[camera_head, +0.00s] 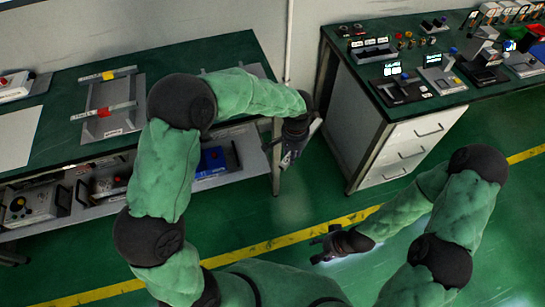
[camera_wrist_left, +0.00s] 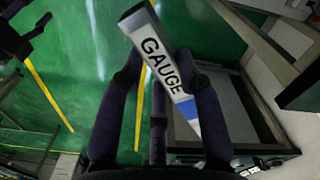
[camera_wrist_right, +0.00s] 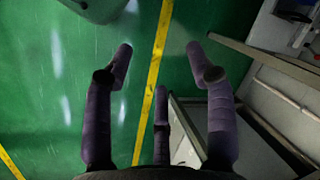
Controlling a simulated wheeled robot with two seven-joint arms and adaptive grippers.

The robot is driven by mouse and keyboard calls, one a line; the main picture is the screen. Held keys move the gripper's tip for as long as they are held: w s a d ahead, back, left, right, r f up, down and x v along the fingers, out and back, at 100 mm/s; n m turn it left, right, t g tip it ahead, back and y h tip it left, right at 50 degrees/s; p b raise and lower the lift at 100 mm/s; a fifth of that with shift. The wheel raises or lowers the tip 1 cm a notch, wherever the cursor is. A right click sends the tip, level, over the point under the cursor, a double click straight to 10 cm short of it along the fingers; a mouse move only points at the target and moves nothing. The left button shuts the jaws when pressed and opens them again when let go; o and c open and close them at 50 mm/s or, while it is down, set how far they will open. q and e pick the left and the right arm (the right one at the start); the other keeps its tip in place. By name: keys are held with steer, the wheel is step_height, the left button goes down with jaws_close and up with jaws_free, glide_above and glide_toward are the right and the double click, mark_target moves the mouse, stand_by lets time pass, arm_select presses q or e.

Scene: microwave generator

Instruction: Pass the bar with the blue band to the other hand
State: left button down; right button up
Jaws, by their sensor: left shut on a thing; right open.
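The bar with the blue band is a pale bar marked GAUGE (camera_wrist_left: 160,50). In the left wrist view it is tilted between the fingers, with its blue band (camera_wrist_left: 185,112) near the right finger. My left gripper (camera_wrist_left: 158,68) is shut on it. In the head view the left gripper (camera_head: 290,145) holds the bar (camera_head: 315,127) beyond the table's right end, above the gap between the furniture; the gripper partly hides it. My right gripper (camera_head: 325,245) is lower and nearer, apart from the bar. In the right wrist view the right gripper (camera_wrist_right: 160,55) is open and empty, above the floor.
A yellow-banded bar (camera_head: 108,75) and a red-banded bar (camera_head: 103,110) lie on the green-topped table (camera_head: 200,52) at left. A white drawer cabinet (camera_head: 405,145) with instruments on top stands at right. Green floor (camera_head: 300,205) is clear between the arms.

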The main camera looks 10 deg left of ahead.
steer(key=shift+o, duration=0.7)
steer(key=w+d+r+n, duration=0.1)
steer(key=w+r+n, duration=0.2)
steer(key=w+n, duration=0.95)
steer(key=w+d+r+n+h, duration=0.1)
steer(key=w+d+r+n, duration=0.2)
steer(key=w+r, duration=0.45)
steer(key=w+d+r+n+h, duration=0.1)
steer(key=w+d+r+n, duration=0.2)
steer(key=w, duration=0.7)
steer(key=w+d+r+n+h, duration=0.2)
steer(key=w+r+n, duration=0.25)
steer(key=r, duration=0.75)
steer(key=a+r+n, duration=0.7)
steer(key=a+r, duration=0.2)
steer(key=r, duration=0.1)
arm_select(q)
steer(key=w+d+r+m, duration=0.2)
steer(key=w+d+m, duration=0.2)
steer(key=d, duration=0.6)
steer(key=shift+w+d+r, duration=0.2)
steer(key=shift+d+r, duration=0.2)
arm_select(e)
step_height(320, 180, down, 12)
steer(key=shift+w+r, duration=0.25)
steer(key=shift+w, duration=0.1)
